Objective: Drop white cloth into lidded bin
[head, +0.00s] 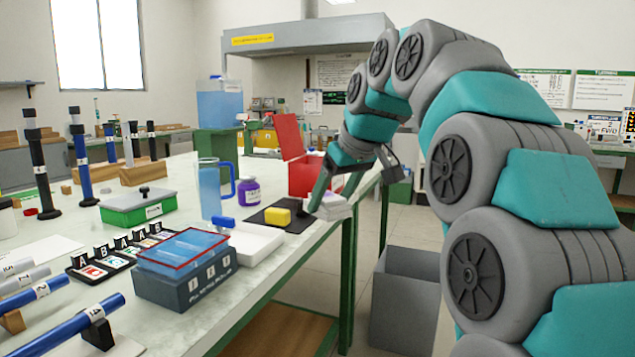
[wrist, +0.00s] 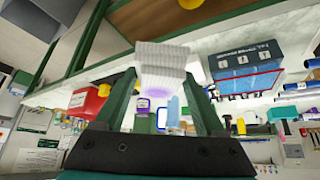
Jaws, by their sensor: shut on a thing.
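The white cloth (head: 331,208) is a folded, ribbed stack near the table's right edge in the head view. In the wrist view the cloth (wrist: 161,62) sits between the two fingers. My gripper (head: 337,188) is shut on it; its fingers also show in the wrist view (wrist: 160,82). A red bin (head: 303,182) with its red lid (head: 287,136) tilted up stands just behind the cloth and my gripper. My gripper partly hides the bin, and its inside cannot be seen. A red container (wrist: 87,103) is at left in the wrist view.
A blue box (head: 186,275) is nearer. A grey open bin (head: 404,300) stands on the floor.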

